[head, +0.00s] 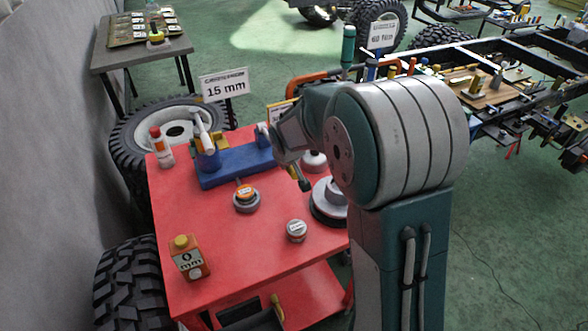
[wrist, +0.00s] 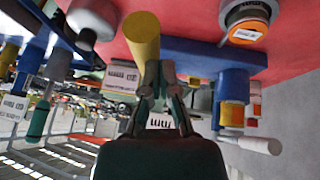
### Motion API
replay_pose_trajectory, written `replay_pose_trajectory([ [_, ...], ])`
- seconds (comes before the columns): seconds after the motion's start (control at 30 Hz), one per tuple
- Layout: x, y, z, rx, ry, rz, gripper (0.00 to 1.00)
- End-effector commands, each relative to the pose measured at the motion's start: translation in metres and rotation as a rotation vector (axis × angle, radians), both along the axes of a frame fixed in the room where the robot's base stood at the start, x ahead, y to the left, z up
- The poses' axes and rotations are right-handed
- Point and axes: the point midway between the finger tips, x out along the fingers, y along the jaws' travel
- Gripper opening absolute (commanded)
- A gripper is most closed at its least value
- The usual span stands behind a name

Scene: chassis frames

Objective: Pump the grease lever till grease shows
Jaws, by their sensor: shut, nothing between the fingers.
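My gripper (wrist: 158,72) is shut and empty in the wrist view, its fingertips close to a yellow cylinder (wrist: 141,35); I cannot tell whether they touch. The cylinder may be the lever's grip, but this is unclear. A blue base (head: 240,164) lies on the red cart and also shows in the wrist view (wrist: 200,56). A blue upright (head: 207,160) with a white slanted handle (head: 201,131) stands at its left end. I can make out no grease.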

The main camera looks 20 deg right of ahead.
Motion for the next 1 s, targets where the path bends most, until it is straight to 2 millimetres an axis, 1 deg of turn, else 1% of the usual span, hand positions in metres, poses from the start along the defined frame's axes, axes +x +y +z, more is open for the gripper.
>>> replay_pose_trajectory([
  [0.03,-0.010,-0.001,0.004,-0.001,0.005,-0.002,0.00],
  [0.1,-0.020,-0.001,0.012,-0.001,0.002,-0.002,0.00],
  [0.4,-0.059,-0.001,0.042,0.000,-0.001,-0.001,0.00],
  [0.5,-0.068,-0.002,0.050,0.000,-0.001,-0.001,0.00],
  [0.7,-0.076,-0.002,0.056,-0.001,-0.001,0.000,0.00],
  [1.0,-0.076,-0.002,0.056,-0.001,-0.001,0.000,0.00],
])
